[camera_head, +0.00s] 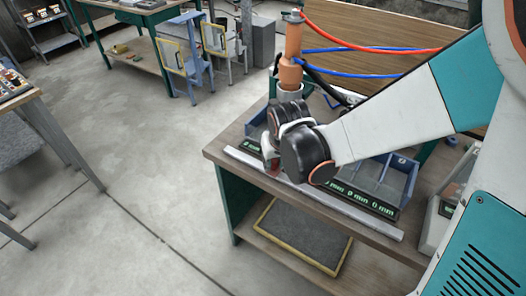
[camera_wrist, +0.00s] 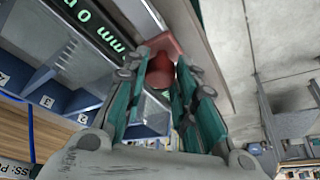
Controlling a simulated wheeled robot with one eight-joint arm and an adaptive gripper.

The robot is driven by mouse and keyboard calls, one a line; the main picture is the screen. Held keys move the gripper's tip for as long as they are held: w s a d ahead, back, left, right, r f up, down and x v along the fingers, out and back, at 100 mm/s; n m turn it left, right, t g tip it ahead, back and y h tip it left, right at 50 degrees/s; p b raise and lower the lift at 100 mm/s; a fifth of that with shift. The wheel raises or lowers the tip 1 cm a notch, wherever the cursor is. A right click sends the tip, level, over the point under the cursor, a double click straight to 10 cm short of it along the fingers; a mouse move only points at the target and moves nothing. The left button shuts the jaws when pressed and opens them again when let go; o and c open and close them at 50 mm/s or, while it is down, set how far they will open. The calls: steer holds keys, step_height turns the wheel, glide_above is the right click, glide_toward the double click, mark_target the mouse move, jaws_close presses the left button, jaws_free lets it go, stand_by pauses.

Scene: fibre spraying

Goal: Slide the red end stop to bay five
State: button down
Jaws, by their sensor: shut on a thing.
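The red end stop (camera_head: 269,153) sits at the metal rail along the front edge of the workbench, towards the rail's left end. In the wrist view its round red knob (camera_wrist: 160,74) stands between my fingers, with a flat red part beyond it. My gripper (camera_head: 272,140) is shut on the knob; its teal fingers (camera_wrist: 158,85) flank it. The metal rail (camera_head: 330,198) runs on to the right, bare there. Blue bays (camera_head: 400,183) stand behind the rail, partly hidden by my arm. Small number labels (camera_wrist: 47,101) show on them; I cannot read them all surely.
Green-lit millimetre displays (camera_head: 362,198) line the bays' front. An orange spray unit (camera_head: 291,60) with red and blue hoses stands behind my gripper. A grey scale-like device (camera_head: 440,218) stands at the right end. A yellow-edged mat (camera_head: 300,236) lies on the lower shelf.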

steer(key=s+d, duration=0.3)
steer(key=d, duration=0.1)
steer(key=s+d, duration=0.4)
steer(key=d, duration=0.1)
steer(key=s+d, duration=0.4)
steer(key=d, duration=0.1)
steer(key=shift+s+d+p, duration=0.1)
steer(key=shift+s+p, duration=0.1)
steer(key=shift+p, duration=0.15)
steer(key=c, duration=1.3)
jaws_free()
steer(key=shift+w, duration=0.1)
steer(key=shift+r, duration=0.1)
steer(key=v, duration=1.1)
steer(key=shift+r, duration=0.4)
